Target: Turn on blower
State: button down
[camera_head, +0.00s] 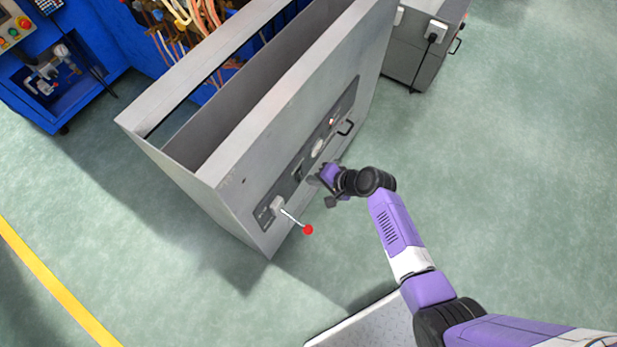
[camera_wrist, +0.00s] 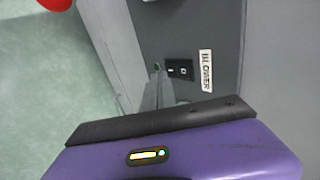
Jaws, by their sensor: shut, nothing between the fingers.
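The blower switch (camera_wrist: 180,69) is a small black rocker with white marks, set in the dark grey panel in the wrist view. A white label reading BLOWER (camera_wrist: 206,70) is just right of it. My gripper (camera_wrist: 156,84) is shut and empty, its grey fingertips beside the switch to the lower left; I cannot tell whether they touch it. In the head view my gripper (camera_head: 314,181) is close to the front panel (camera_head: 269,223) of the grey cabinet (camera_head: 229,186). The switch is hard to make out there.
A lever with a red knob (camera_head: 308,230) sticks out of the panel, left of and below my gripper; the knob also shows in the wrist view (camera_wrist: 56,4). A black handle (camera_head: 346,128) is further right on the panel. Green floor (camera_head: 500,180) is free to the right.

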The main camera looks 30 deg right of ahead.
aim_at(300, 174)
jog(key=shift+w+a+f, duration=0.1)
jog(key=shift+w+a, duration=0.4)
jog(key=shift+w, duration=0.3)
